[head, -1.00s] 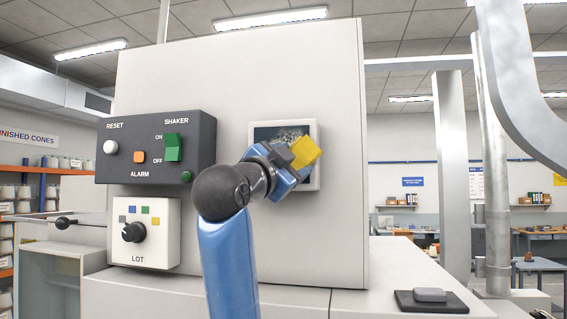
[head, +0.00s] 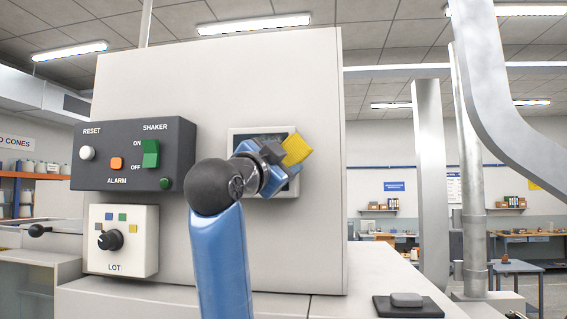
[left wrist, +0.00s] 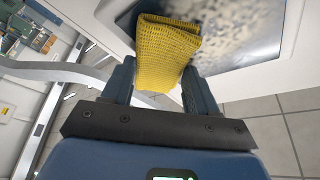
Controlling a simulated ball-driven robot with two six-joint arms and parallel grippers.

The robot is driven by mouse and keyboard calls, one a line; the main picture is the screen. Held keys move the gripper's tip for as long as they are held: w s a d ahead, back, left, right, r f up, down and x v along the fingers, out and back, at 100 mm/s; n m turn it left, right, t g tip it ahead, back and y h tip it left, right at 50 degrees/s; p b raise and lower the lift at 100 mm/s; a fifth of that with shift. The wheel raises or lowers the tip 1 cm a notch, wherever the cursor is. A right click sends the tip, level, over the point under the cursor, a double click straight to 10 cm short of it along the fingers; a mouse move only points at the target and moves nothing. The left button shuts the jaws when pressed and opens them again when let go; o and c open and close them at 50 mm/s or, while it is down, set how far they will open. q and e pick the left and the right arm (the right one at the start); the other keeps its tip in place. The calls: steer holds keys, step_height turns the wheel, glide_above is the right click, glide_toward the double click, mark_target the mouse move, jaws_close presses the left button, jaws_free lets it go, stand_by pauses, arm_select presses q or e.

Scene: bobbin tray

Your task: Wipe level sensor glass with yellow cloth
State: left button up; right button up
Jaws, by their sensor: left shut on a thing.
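The level sensor glass (head: 244,139) is a dark pane in a pale square frame on the machine's front. My left gripper (head: 281,160) is in front of its right side and hides much of it. The gripper is shut on a folded yellow cloth (head: 297,150), which lies over the frame's upper right in the head view. In the left wrist view the cloth (left wrist: 165,48) sticks out between the fingers, over the glass (left wrist: 235,35). Pale speckled dirt shows on the glass right of the cloth. Whether the cloth touches the glass is unclear. My right gripper is out of view.
A dark control box (head: 130,155) with a green shaker switch and a white lot dial box (head: 122,240) are on the panel at left. A grey block on a dark pad (head: 408,304) lies on the ledge at lower right. A metal duct (head: 490,100) stands at right.

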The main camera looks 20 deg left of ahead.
arm_select(q)
steer(key=shift+s+a, duration=1.25)
steer(key=shift+a, duration=4.1)
steer(key=shift+w+d+r, duration=0.3)
steer(key=shift+w+d, duration=0.15)
steer(key=shift+d, duration=1.45)
steer(key=shift+w+d+r, duration=0.25)
steer(key=shift+w+d, duration=0.2)
steer(key=shift+d, duration=1.4)
steer(key=shift+w+d+r, duration=0.3)
steer(key=shift+w+d, duration=0.15)
steer(key=shift+d, duration=1.45)
